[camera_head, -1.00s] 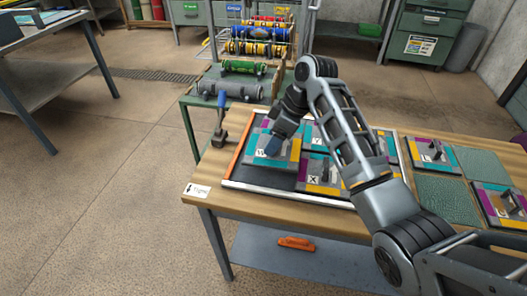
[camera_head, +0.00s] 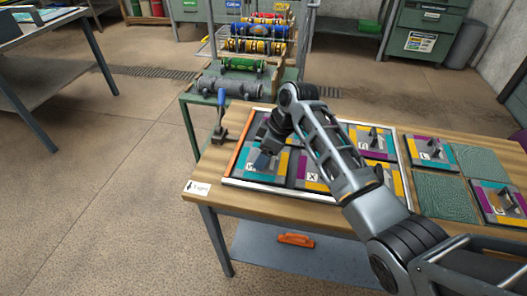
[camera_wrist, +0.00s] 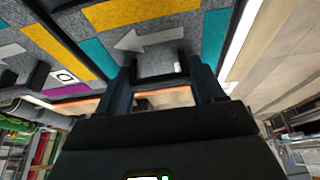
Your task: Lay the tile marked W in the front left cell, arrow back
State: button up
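The tile marked W (camera_head: 270,167) is a grey, yellow, teal and purple square. It lies in or just above the front left cell of the tray (camera_head: 270,187), beside the orange left edge. Its white arrow (camera_wrist: 148,38) points left in the wrist view, away from the tray's metal front edge, so toward the back. My gripper (camera_head: 264,158) is low over this tile and hides part of it. In the wrist view the two fingers (camera_wrist: 162,80) stand apart over the tile; whether they still grip its handle is unclear.
The tile marked X (camera_head: 314,177) lies to the right in the tray, with more tiles behind. A blue-handled clamp (camera_head: 220,118) stands left of the tray. Right of the tray are green pads (camera_head: 445,197) and further tiles with upright handles.

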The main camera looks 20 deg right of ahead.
jog(key=o, duration=0.5)
jog(key=v, duration=1.2)
jog(key=shift+w+a+r, duration=0.1)
jog(key=shift+r, duration=0.05)
